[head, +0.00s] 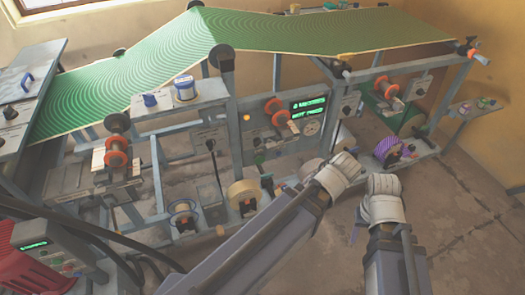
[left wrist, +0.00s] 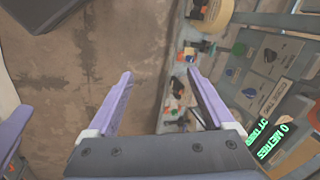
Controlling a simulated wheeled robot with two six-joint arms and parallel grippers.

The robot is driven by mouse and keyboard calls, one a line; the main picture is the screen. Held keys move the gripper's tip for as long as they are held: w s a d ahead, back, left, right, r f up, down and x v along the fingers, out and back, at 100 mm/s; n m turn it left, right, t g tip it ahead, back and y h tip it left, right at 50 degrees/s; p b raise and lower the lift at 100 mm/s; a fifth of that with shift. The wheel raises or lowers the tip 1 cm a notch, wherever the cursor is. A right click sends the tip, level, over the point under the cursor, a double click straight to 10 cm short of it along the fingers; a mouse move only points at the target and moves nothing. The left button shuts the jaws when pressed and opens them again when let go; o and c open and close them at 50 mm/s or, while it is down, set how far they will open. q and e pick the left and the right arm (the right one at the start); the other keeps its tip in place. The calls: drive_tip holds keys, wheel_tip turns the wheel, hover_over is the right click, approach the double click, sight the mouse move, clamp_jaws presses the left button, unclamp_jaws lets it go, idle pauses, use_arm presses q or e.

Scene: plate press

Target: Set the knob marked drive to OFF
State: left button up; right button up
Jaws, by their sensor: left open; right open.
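I cannot make out which knob is marked drive; the labels are too small or turned to read. In the head view a grey control panel (head: 262,143) in the machine's middle carries a green text display (head: 309,107) and a dial.
A green patterned web (head: 270,40) runs over the machine's rollers. A cream roll (head: 243,194) and a purple striped roll (head: 387,150) sit low on the frame. A red machine with a control box (head: 50,245) stands at front left. The floor (head: 465,235) at right is clear.

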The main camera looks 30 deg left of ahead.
use_arm(q)
drive_tip(key=w+a+f+m+t+y+b, duration=0.2)
drive_tip(key=w+a+f+y+b, duration=0.1)
drive_tip(key=w+a+f+b, duration=0.3)
drive_tip(key=w+a+f+m+t+y+b, duration=0.2)
drive_tip(key=w+a+f+m+b, duration=0.15)
drive_tip(key=a+b, duration=0.55)
drive_tip(key=m+t+y+b, duration=0.6)
drive_tip(key=m+b, duration=0.4)
drive_tip(key=b, duration=0.7)
approach(259, 145)
drive_tip(key=a, duration=0.1)
drive_tip(key=shift+h, duration=0.3)
drive_tip(key=x, duration=0.8)
drive_tip(key=shift+w+r, duration=0.15)
drive_tip(key=shift+r, duration=0.15)
drive_tip(key=shift+n, duration=0.25)
drive_tip(key=c, duration=1.4)
drive_tip(key=shift+o, duration=0.2)
